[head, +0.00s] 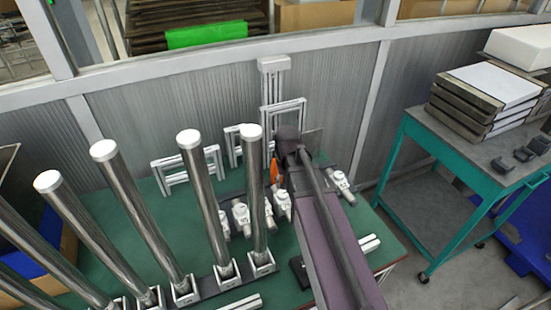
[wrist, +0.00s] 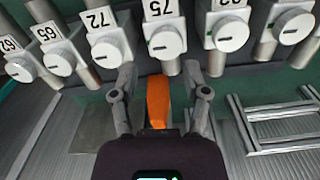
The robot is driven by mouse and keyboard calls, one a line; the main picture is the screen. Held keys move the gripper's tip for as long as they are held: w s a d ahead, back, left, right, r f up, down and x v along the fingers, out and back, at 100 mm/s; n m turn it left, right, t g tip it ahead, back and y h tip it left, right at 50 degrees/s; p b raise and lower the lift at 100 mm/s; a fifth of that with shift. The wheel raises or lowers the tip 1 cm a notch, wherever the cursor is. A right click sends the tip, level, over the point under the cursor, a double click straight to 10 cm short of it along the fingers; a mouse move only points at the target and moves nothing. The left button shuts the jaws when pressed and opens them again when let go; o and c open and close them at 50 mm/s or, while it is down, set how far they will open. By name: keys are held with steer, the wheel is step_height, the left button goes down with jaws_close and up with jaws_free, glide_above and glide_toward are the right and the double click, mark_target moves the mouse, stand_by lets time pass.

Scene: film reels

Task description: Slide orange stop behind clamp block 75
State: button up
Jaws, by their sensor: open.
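In the wrist view, the orange stop (wrist: 158,103) stands between the two spread fingers of my gripper (wrist: 161,78), with a gap to the finger on each side. Clamp block 75 (wrist: 165,40), a white block with a round knob, is just past the stop's far end and lines up with it. I cannot tell whether they touch. In the head view, a small part of the orange stop (head: 274,172) shows beside my gripper (head: 289,160); my arm hides the rest and some clamp blocks.
Block 72 (wrist: 108,40) stands to the left of block 75 in the wrist view, with several more along the row. A metal frame (wrist: 280,125) lies at right. Tall steel posts (head: 205,200) stand left of my arm. A teal cart (head: 455,160) is at right.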

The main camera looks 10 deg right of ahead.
steer(key=w+r+n+p, duration=0.1)
steer(key=w+r+p, duration=0.6)
steer(key=w, duration=0.7)
steer(key=shift+r, duration=0.75)
steer(key=shift+f, duration=0.15)
step_height(320, 180, down, 14)
steer(key=b, duration=1.3)
steer(key=shift+r+b, duration=0.2)
steer(key=shift+b, duration=0.15)
jaws_close()
